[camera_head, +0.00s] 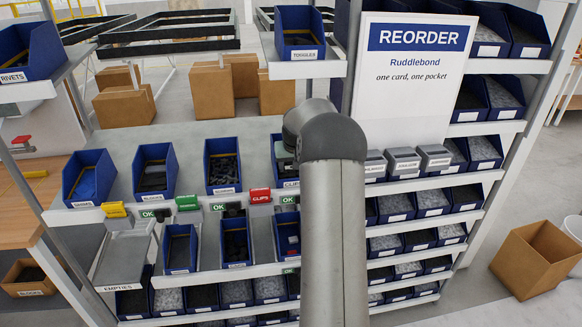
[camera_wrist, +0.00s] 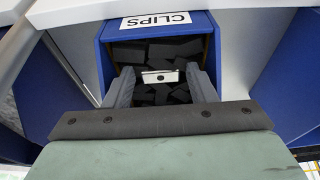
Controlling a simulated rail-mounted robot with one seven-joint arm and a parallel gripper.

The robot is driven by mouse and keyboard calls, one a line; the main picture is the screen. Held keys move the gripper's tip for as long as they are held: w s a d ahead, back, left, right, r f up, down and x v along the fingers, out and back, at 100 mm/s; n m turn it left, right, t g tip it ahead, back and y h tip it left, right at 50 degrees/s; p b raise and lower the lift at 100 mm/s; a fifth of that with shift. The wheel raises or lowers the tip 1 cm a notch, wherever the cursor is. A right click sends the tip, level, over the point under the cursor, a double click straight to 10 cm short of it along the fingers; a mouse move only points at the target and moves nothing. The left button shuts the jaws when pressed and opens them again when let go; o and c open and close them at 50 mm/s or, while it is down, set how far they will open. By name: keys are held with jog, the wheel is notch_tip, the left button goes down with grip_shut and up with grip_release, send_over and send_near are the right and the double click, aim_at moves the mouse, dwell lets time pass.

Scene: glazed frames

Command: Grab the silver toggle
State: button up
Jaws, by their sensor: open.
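A small silver piece with a dark dot, which looks like the silver toggle (camera_wrist: 160,76), lies on black clips (camera_wrist: 150,52) in the blue CLIPS bin (camera_wrist: 106,34). My gripper (camera_wrist: 160,84) is open, with one finger on each side of the silver piece. Gaps seem to remain between the fingers and the piece, but I cannot tell the depth or whether either touches. In the head view my arm covers most of the CLIPS bin (camera_head: 291,184), and the silver piece is hidden there.
Blue bins stand to the left on the same shelf, the nearest one (camera_head: 223,168) holding dark parts. A TOGGLES bin (camera_head: 300,38) sits on the upper shelf. Small grey boxes (camera_head: 403,162) and a REORDER sign (camera_head: 413,75) are to the right. A red CLIPS tag (camera_head: 260,196) hangs below.

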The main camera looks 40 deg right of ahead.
jog(key=c, duration=0.7)
jog(key=shift+c, duration=0.2)
